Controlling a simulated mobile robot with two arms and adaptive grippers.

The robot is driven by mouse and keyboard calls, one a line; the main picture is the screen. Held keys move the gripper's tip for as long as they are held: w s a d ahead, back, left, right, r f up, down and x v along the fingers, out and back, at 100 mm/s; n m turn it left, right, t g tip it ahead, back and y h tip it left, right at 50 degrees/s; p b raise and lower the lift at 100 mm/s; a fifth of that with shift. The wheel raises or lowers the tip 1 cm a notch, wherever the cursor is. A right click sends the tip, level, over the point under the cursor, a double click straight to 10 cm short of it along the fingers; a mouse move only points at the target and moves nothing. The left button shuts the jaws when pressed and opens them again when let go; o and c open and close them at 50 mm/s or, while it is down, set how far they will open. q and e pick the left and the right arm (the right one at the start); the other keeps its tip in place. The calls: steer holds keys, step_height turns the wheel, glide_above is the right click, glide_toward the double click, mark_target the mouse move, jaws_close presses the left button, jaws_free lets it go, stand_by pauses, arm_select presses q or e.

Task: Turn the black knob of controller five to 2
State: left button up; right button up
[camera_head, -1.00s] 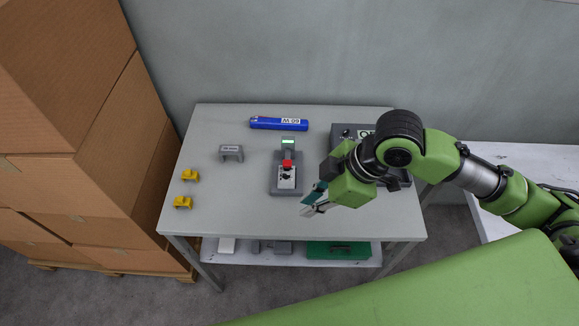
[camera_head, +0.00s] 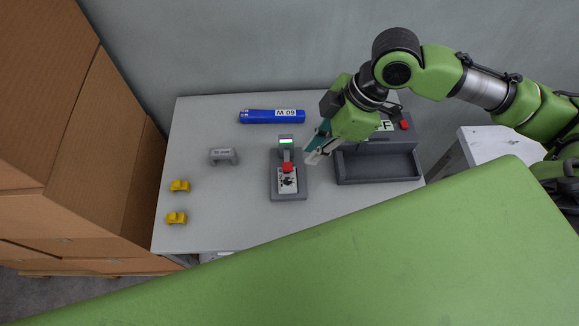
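A grey device (camera_head: 288,194) stands near the middle of the table, with a lit green display (camera_head: 286,142), a red part (camera_head: 288,167) and a pale panel with a small black knob (camera_head: 287,181). I cannot read a number on it. A larger grey box (camera_head: 378,168) with a red button (camera_head: 404,125) stands to the right, partly hidden behind my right gripper. My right gripper (camera_head: 312,156) points down and left, just right of the device's display end. Its fingertips are close together, and whether they are open or shut is unclear. My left gripper is not in view.
A blue "60 W" bar (camera_head: 272,117) lies at the back of the table (camera_head: 220,220). A grey bracket (camera_head: 223,156) and two yellow pieces (camera_head: 179,186) (camera_head: 176,218) sit on the left. Cardboard boxes (camera_head: 70,150) are stacked left of the table.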

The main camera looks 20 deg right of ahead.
glide_toward(289, 180)
steer(key=x, duration=0.4)
steer(key=shift+a+f+p, duration=0.15)
steer(key=shift+p, duration=0.15)
steer(key=shift+x, duration=1.2)
steer(key=shift+f, duration=0.25)
steer(key=shift+a+f, duration=0.1)
steer(key=shift+f, duration=0.1)
steer(key=shift+w+f, duration=0.1)
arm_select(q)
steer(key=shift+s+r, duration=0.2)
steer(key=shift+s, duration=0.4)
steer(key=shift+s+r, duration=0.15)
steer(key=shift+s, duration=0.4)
arm_select(e)
jaws_close()
